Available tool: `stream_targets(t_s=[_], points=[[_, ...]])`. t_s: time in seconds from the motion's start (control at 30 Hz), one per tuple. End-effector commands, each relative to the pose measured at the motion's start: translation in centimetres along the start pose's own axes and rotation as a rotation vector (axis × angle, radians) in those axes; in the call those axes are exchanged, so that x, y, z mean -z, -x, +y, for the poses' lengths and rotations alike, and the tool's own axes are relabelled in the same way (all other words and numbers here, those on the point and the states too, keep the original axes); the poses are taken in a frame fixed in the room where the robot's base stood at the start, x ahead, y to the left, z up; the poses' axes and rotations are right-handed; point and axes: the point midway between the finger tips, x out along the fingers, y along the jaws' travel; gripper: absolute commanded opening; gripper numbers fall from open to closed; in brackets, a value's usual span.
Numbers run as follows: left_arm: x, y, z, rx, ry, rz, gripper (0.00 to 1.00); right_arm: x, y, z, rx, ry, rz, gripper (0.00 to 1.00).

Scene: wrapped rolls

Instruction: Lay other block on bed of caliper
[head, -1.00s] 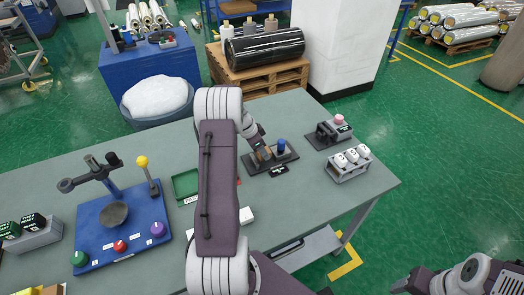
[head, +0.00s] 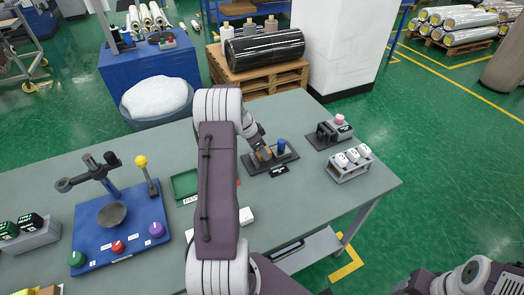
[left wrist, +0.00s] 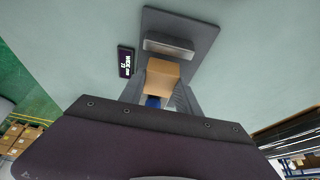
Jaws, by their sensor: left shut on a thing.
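The caliper is a dark flat bed (head: 252,168) with a blue knob (head: 281,145), at the far middle of the table. In the left wrist view its bed (left wrist: 195,28) carries a grey metal bar (left wrist: 168,46). My left gripper (head: 262,154) is over the bed, pointing down, shut on a tan block (left wrist: 163,72). The block lies close beside the bar, between both fingers. I cannot tell whether it touches the bed. A bit of blue shows behind it. My right gripper (head: 404,285) is low at the right edge, far from the caliper; its fingers are unclear.
A small dark readout (left wrist: 126,62) lies beside the bed. Right of the caliper stand a device with a pink top (head: 340,119) and a rack of white pieces (head: 350,165). A green tray (head: 184,184) and a blue board (head: 135,235) are left. Free table lies in front.

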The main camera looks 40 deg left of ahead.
Motion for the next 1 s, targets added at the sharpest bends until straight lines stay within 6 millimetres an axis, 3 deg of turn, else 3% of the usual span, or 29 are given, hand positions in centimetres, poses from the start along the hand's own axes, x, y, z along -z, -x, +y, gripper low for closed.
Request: stream_targets(t_s=[0.53, 0.83, 0.87, 0.93, 1.0], points=[[-1.0, -2.5, 0.0, 0.0, 0.0, 0.0, 0.0, -0.3, -2.6, 0.1, 0.0, 0.0, 0.0, 0.65], [-1.0, -2.5, 0.0, 0.0, 0.0, 0.0, 0.0, -0.3, -2.6, 0.1, 0.0, 0.0, 0.0, 0.65], [-1.0, -2.5, 0.0, 0.0, 0.0, 0.0, 0.47, -0.3, -2.6, 0.1, 0.0, 0.0, 0.0, 0.65], [-1.0, -2.5, 0.0, 0.0, 0.0, 0.0, 0.65, -0.3, -2.6, 0.1, 0.0, 0.0, 0.0, 0.65], [-1.0, -2.5, 0.0, 0.0, 0.0, 0.0, 0.65, -0.3, -2.6, 0.1, 0.0, 0.0, 0.0, 0.65]])
